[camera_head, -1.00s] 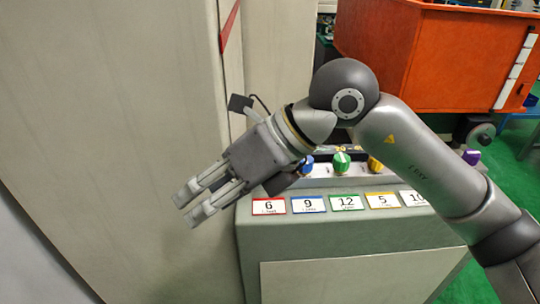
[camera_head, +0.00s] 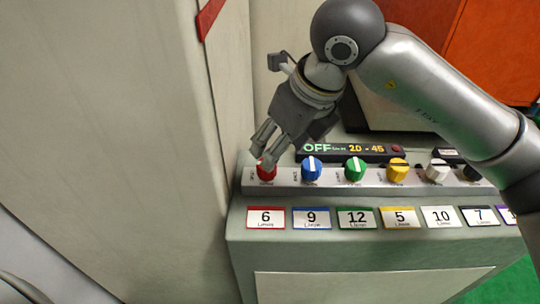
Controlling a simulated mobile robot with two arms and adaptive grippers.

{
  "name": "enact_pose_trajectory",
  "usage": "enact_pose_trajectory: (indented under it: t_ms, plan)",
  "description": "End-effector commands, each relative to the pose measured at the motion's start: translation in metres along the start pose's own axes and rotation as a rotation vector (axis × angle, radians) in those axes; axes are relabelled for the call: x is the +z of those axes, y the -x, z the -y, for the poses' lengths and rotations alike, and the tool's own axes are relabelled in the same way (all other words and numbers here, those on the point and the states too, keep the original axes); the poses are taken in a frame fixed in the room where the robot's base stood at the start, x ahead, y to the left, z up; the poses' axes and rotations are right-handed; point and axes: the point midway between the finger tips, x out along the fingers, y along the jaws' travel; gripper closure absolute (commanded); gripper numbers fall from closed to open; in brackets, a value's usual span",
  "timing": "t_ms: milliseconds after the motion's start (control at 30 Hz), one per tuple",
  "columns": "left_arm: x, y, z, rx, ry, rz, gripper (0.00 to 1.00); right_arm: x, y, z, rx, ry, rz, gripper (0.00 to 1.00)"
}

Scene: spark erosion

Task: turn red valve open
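The red valve (camera_head: 266,174) is a round red knob at the left end of a row of coloured knobs on a grey control panel. Its upper part is hidden by my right gripper (camera_head: 262,155). That gripper comes in from the right and points down at the red knob, with its two fingers apart and the fingertips at the knob's top. I cannot tell whether they touch it. A card reading 6 (camera_head: 266,217) with a red border lies below the red knob. My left gripper is not in view.
Blue (camera_head: 312,170), green (camera_head: 355,170), yellow (camera_head: 397,170) and white (camera_head: 437,171) knobs stand to the right of the red one. A display (camera_head: 350,149) reads OFF and 20 - 45. A tall beige cabinet wall (camera_head: 110,130) stands close on the left.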

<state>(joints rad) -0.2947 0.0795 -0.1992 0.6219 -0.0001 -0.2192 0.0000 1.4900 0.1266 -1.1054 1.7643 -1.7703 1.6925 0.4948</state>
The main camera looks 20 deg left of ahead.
Motion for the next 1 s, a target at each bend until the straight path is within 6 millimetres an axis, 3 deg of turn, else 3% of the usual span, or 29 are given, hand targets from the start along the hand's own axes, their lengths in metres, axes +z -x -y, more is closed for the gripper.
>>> enact_pose_trajectory:
  t_ms: [100, 200, 400, 600, 800, 1000]
  plan:
    - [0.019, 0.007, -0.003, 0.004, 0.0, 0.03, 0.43, 0.0, -0.024, -0.001, 0.004, -0.001, -0.003, 0.43]
    - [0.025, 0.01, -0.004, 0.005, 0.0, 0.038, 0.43, 0.0, -0.042, -0.001, 0.004, -0.002, -0.003, 0.43]
    - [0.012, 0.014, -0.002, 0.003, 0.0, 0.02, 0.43, 0.001, -0.069, -0.001, 0.002, -0.001, 0.0, 0.43]
    - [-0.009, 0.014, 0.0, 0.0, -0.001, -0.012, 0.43, 0.0, -0.078, -0.001, 0.001, -0.001, 0.0, 0.43]
    - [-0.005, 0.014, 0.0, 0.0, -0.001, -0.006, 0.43, 0.0, -0.078, 0.0, 0.001, 0.0, 0.001, 0.43]
    - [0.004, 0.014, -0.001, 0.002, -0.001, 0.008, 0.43, 0.0, -0.078, 0.0, 0.001, 0.0, 0.001, 0.68]
